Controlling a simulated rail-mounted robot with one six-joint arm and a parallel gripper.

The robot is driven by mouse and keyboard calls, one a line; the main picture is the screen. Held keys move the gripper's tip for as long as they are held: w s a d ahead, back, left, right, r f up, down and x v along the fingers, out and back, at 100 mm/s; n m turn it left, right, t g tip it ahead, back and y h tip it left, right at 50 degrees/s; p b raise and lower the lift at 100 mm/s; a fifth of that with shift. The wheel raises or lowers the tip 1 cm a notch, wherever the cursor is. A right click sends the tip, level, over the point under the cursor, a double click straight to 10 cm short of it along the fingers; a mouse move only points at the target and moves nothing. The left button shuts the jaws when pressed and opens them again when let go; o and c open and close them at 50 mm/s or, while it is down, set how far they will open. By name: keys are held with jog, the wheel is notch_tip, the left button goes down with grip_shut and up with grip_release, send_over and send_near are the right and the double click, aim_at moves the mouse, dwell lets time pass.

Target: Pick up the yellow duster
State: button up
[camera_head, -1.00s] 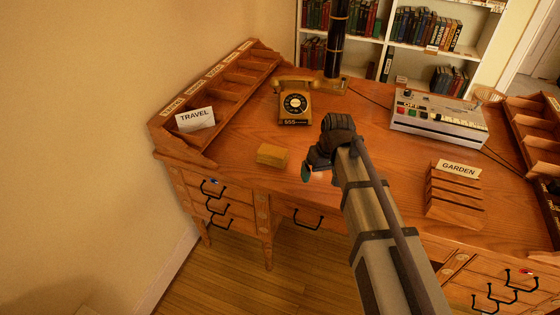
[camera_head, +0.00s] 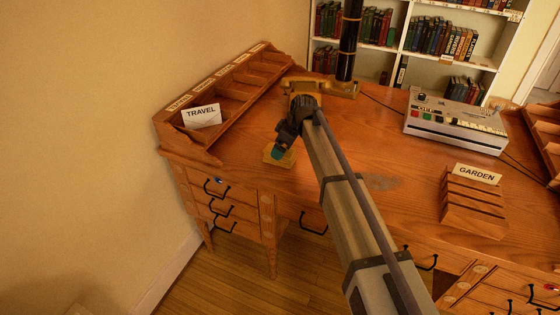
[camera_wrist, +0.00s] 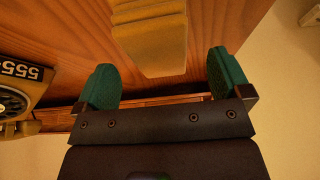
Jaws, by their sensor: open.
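The yellow duster (camera_head: 280,160) is a small block on the desk top near its front edge, left of the middle. My gripper (camera_head: 279,152) hangs over it and hides part of it in the head view. In the wrist view the duster (camera_wrist: 150,38) shows ridged sides and a flat face, ahead of the teal fingers and lined up with the gap between them. My gripper (camera_wrist: 162,64) is open, with nothing held. I cannot tell how high the fingertips are above the duster.
A rotary telephone (camera_head: 322,87) stands behind my gripper, partly hidden by it. A sorter tray with a TRAVEL card (camera_head: 201,115) is at left. A slotted rack with a GARDEN card (camera_head: 476,174) and a grey machine (camera_head: 455,125) are at right.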

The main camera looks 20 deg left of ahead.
jog(key=b+x, duration=0.4)
jog(key=x, duration=0.1)
jog(key=shift+d+f, duration=0.1)
jog(key=shift+f, duration=0.1)
jog(key=shift+r, duration=0.3)
jog(key=shift+f, duration=0.15)
jog(key=c, duration=1)
